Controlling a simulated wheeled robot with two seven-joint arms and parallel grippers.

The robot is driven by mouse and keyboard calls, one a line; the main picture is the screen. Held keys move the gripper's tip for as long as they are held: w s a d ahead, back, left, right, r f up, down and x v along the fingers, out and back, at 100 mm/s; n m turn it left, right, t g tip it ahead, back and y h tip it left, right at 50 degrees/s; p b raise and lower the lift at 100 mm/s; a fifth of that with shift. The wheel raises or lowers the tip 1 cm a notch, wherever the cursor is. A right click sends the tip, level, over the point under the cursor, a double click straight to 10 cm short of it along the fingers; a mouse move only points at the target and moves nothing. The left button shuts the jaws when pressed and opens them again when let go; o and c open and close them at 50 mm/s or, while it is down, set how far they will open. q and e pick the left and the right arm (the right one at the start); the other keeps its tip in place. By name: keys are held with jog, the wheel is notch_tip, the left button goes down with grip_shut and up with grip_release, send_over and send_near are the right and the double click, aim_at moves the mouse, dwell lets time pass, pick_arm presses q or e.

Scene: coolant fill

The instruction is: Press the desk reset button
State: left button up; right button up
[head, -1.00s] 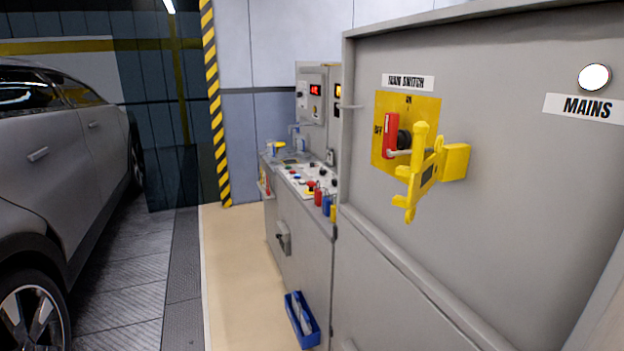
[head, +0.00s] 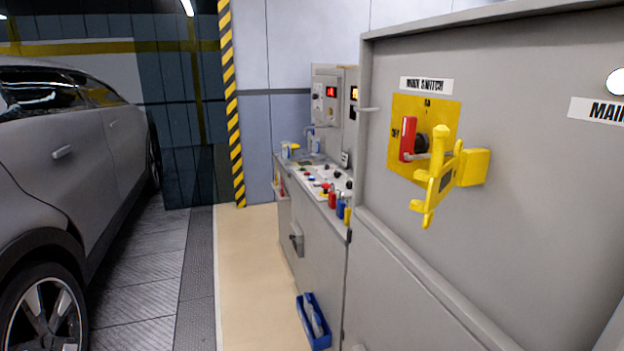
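The control desk (head: 312,238) stands beyond the large grey cabinet, in the middle of the head view. Its sloped top panel (head: 309,173) carries several small buttons and knobs, among them red, blue and black ones. The labels are too small to read, so I cannot tell which one is the reset button. Neither of my grippers shows in the head view.
The grey cabinet (head: 545,230) fills the right, with a red main switch (head: 408,139) and a yellow lockout bracket (head: 438,178) sticking out. A blue bin (head: 313,322) hangs low on the desk front. A car (head: 62,190) stands left. The beige floor (head: 250,260) between is clear.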

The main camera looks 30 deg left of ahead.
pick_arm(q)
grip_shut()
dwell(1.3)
